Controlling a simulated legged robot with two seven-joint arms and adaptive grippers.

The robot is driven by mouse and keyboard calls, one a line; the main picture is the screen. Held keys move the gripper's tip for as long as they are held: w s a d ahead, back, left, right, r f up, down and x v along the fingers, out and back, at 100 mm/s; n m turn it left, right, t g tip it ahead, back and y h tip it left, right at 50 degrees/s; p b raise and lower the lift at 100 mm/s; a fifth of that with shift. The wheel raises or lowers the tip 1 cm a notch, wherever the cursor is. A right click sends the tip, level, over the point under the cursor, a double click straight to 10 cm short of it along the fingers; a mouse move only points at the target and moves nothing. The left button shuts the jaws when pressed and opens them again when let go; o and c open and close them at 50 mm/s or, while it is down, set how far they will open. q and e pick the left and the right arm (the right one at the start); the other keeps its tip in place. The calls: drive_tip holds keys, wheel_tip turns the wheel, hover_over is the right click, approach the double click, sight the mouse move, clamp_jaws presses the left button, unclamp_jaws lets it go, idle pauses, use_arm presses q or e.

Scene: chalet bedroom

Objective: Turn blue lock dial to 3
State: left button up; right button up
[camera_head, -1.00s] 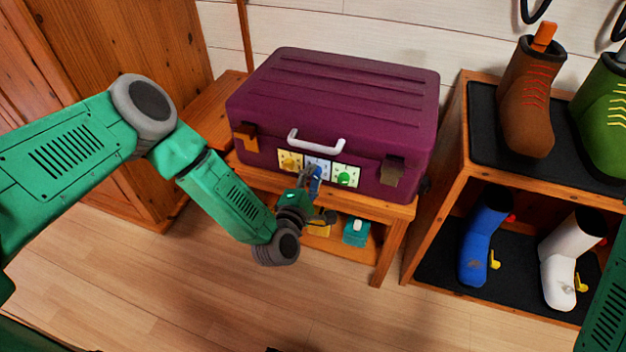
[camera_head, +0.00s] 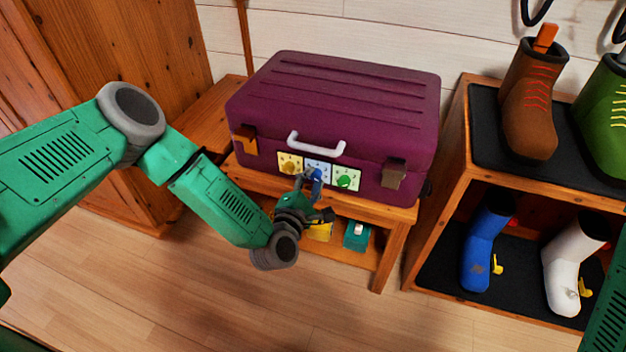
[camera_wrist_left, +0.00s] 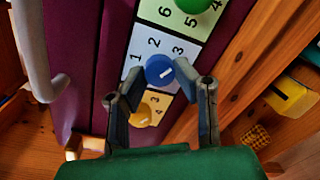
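The blue lock dial (camera_wrist_left: 160,70) sits on a white plate with the numbers 1, 2 and 3 visible around it; it also shows in the head view (camera_head: 317,174). Its white mark lies on the right half of its face in the wrist view. My left gripper (camera_wrist_left: 163,80) is open, its fingertips on either side of the blue dial; I cannot tell whether they touch it. In the head view my left gripper (camera_head: 309,184) is at the suitcase front (camera_head: 335,110), partly covering the blue plate. My right gripper is out of view.
A yellow dial (camera_wrist_left: 141,116) and a green dial (camera_wrist_left: 190,3) flank the blue one. A white handle (camera_head: 316,143) is above the locks. The suitcase rests on a wooden bench (camera_head: 385,212). A boot shelf (camera_head: 455,150) stands at the right.

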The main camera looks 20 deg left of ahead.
use_arm(q)
drive_tip(key=o, duration=0.4)
drive_tip(key=shift+s+a+f, duration=0.1)
drive_tip(key=shift+s+f, duration=0.1)
drive_tip(key=shift+f, duration=0.2)
drive_tip(key=shift+c, duration=0.2)
drive_tip(key=shift+w+r, duration=0.1)
drive_tip(key=shift+r, duration=0.05)
drive_tip(key=shift+r, duration=0.1)
drive_tip(key=s, duration=1.2)
drive_tip(key=shift+a+r, duration=0.15)
drive_tip(key=shift+a, duration=0.25)
drive_tip(key=shift+d, duration=0.1)
